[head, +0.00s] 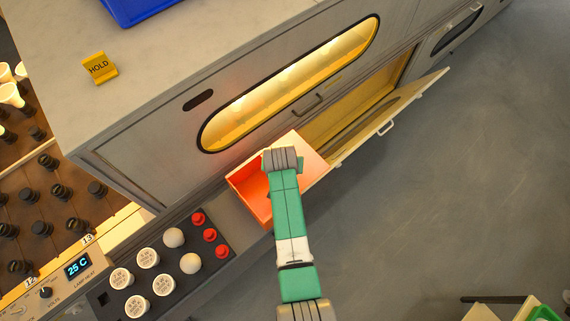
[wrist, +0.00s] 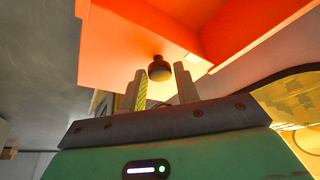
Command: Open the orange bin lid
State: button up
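The orange bin (head: 248,187) sits beside the cabinet's lower opening in the head view, partly covered by my arm. Its bright orange walls fill the top of the wrist view (wrist: 130,45). A dark round knob (wrist: 160,68) stands out from an orange panel there. My gripper (wrist: 161,75) has its two fingers apart, with the knob showing in the gap at their tips. I cannot tell whether either finger touches it. In the head view my wrist hides the fingers and the knob, and how far the lid is open is unclear.
The cabinet (head: 130,130) has a lit oval window (head: 290,85) and a lowered door (head: 400,118) to the right of the bin. A dark tray (head: 165,262) with white bulbs and red pieces lies left of my arm.

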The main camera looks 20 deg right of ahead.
jog(key=shift+o, duration=1.3)
jog(key=p+v, duration=0.2)
jog(key=v, duration=0.5)
jog(key=shift+r, duration=0.4)
jog(key=shift+a+r, duration=0.1)
